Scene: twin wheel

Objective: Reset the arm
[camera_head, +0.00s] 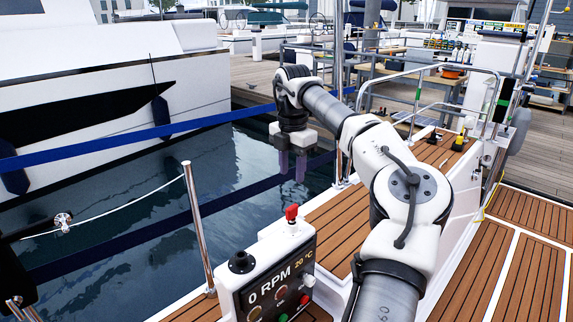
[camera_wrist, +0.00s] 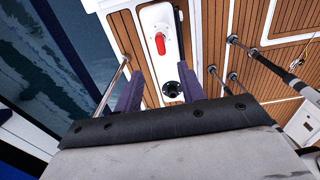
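My arm reaches out from the lower right in the head view and bends down at its far end. My gripper (camera_head: 291,165) hangs there, pointing down, over the water beside the deck edge. Its two purple fingers stand apart with nothing between them. In the wrist view the gripper (camera_wrist: 158,92) shows as two spread fingers at either side. Beyond them lies the white top of a control console with a red lever (camera_wrist: 160,43) and a black round knob (camera_wrist: 172,89).
The control console (camera_head: 275,285) reads 0 RPM and stands near the front, with a red lever (camera_head: 292,213) on top. A metal post (camera_head: 198,225) is left of it. A railing (camera_head: 430,90) and wooden deck (camera_head: 520,265) lie right.

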